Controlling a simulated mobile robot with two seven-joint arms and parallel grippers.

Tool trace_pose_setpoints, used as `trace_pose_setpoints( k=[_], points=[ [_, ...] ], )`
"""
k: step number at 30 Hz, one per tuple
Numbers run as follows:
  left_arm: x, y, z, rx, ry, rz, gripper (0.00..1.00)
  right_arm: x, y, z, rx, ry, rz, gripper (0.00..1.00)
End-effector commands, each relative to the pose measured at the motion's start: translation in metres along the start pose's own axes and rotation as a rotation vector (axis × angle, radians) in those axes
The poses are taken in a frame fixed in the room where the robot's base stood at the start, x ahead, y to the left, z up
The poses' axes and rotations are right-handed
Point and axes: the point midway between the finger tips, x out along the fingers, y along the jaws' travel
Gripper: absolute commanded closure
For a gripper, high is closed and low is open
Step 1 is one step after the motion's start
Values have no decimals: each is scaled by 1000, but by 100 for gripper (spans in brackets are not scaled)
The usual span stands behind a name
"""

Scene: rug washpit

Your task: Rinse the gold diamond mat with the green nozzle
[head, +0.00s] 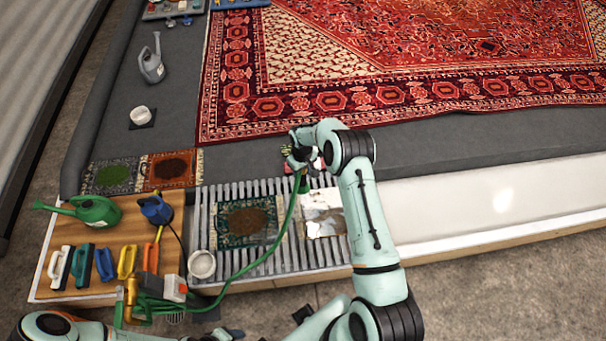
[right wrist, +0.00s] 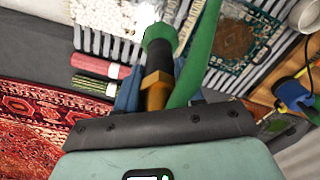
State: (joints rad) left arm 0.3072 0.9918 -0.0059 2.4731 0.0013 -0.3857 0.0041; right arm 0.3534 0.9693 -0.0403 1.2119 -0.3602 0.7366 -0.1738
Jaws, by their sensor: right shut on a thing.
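My right gripper (head: 303,156) is shut on the green nozzle (head: 303,184), which also shows in the right wrist view (right wrist: 158,45). The nozzle points toward the slatted grate, and its green hose trails back to the lower left. Below the tip lies a pale cream mat (head: 322,222), the likely gold diamond mat, on the grate's right part. White patches, possibly foam, and a brownish area cover much of it, so its pattern is mostly hidden. It shows partly in the right wrist view (right wrist: 105,14). My left gripper (head: 232,333) barely shows at the bottom edge; its jaws are unclear.
A teal mat (head: 247,222) with a brown stain lies left on the grate (head: 205,215). A wooden board (head: 95,238) holds a green watering can (head: 92,211) and several brushes. A large red rug (head: 400,112) lies behind.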

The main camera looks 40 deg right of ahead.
Motion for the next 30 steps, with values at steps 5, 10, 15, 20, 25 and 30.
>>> trace_pose_setpoints(
  k=[5,10,15,20,25,30],
  points=[
    [-13,7,-7,4,10,4,47,-3,5,-12,0,3,0,98],
    [-22,13,-13,7,19,6,47,-4,11,-21,1,3,1,98],
    [-18,10,-10,5,15,5,47,0,21,-13,1,1,1,98],
    [-16,9,-9,4,13,4,47,0,31,-7,2,0,1,98],
    [-14,8,-8,4,11,4,47,0,41,-2,2,1,1,98],
    [-13,7,-7,4,10,4,47,-1,52,4,1,1,1,98]
  ],
)
